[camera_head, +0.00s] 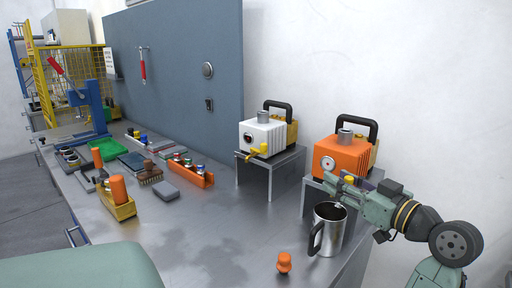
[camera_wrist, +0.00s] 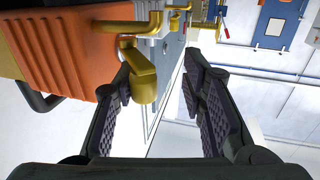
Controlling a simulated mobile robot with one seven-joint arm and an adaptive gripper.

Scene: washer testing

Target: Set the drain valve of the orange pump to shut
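The orange pump (camera_head: 342,155) stands on a small metal stand at the right of the bench, with a round gauge on its front. It fills the upper left of the wrist view (camera_wrist: 65,45). Its yellow drain valve lever (camera_wrist: 141,76) hangs from a yellow pipe, close beside the left finger; I cannot tell whether they touch. In the head view my gripper mostly hides the valve. My gripper (camera_wrist: 158,68) is open at the pump's front lower side (camera_head: 338,184), with a wide gap between the lever and the right finger.
A steel mug (camera_head: 330,228) stands just below my gripper on the bench. An orange knob-shaped item (camera_head: 284,263) is near the front edge. A white pump (camera_head: 262,136) with a yellow valve stands to the left on its own stand. The bench between is mostly clear.

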